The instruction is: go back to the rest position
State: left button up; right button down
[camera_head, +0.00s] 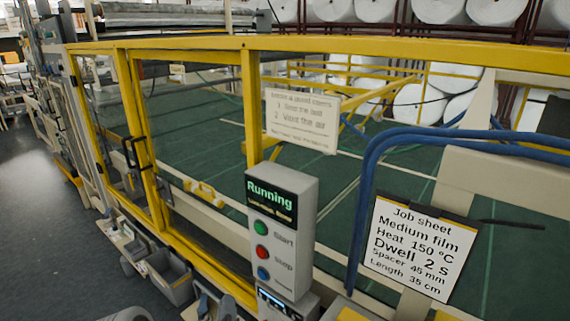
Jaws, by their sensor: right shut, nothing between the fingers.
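My right gripper (214,306) shows only in part, as a small grey shape at the bottom edge, left of the control box. It is shut and holds nothing. Most of it and its arm are cut off or hard to make out. I cannot make out my left gripper in this view.
A grey control box (281,232) reads "Running" and has green, red and blue buttons. A yellow-framed guard (250,110) crosses the view before a green bed (340,195). A job sheet (420,247) hangs right, near blue hoses (365,190). Grey bins (170,277) stand low left; open floor (40,230) lies beyond.

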jog(key=w+d+f+n+g, duration=0.2)
jog(key=w+d+f+n, duration=0.1)
jog(key=w+f, duration=0.4)
jog(key=d+f+n+g+b, duration=0.1)
jog(key=d+f+n+g, duration=0.3)
jog(key=f, duration=0.6)
jog(key=d+f+n+g+b, duration=0.1)
jog(key=d+f+n, duration=0.4)
jog(key=f, duration=0.6)
pick_arm(q)
jog(key=f, duration=0.1)
jog(key=w+f+b, duration=0.1)
jog(key=f, duration=0.1)
jog(key=shift+w+f, duration=0.35)
jog(key=shift+f, duration=0.05)
pick_arm(e)
jog(key=s+d+f+n+g+y, duration=0.1)
jog(key=s+d+f+n+g, duration=0.3)
jog(key=s+f, duration=0.5)
jog(key=s+d+f+n+g, duration=0.5)
jog(key=s+f, duration=0.4)
jog(key=s, duration=0.1)
jog(key=shift+s+d+f+y, duration=0.25)
jog(key=shift+f+y, duration=0.05)
jog(key=shift+y, duration=0.1)
